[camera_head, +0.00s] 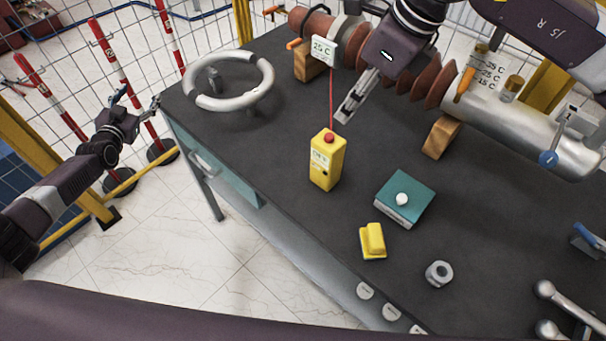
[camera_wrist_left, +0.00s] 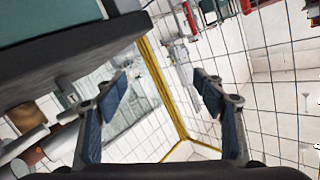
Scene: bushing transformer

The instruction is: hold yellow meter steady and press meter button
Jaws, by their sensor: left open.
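The yellow meter (camera_head: 326,165) stands upright on the dark tabletop in the head view. It has a red button (camera_head: 329,138) on top and a small display on its front. A red cable rises behind it toward the brown bushing. My right gripper (camera_head: 345,115) hangs just above and behind the meter, apart from it; its finger gap is unclear from this angle. My left gripper (camera_head: 152,103) is beyond the table's left edge, far from the meter. In the left wrist view its two fingers (camera_wrist_left: 160,95) are spread with nothing between them.
A grey ring (camera_head: 228,103) lies on the table's left end. A teal box with a white knob (camera_head: 405,198), a yellow block (camera_head: 373,241) and a metal nut (camera_head: 439,273) lie right of the meter. The bushing (camera_head: 430,88) rests on wooden blocks at the back.

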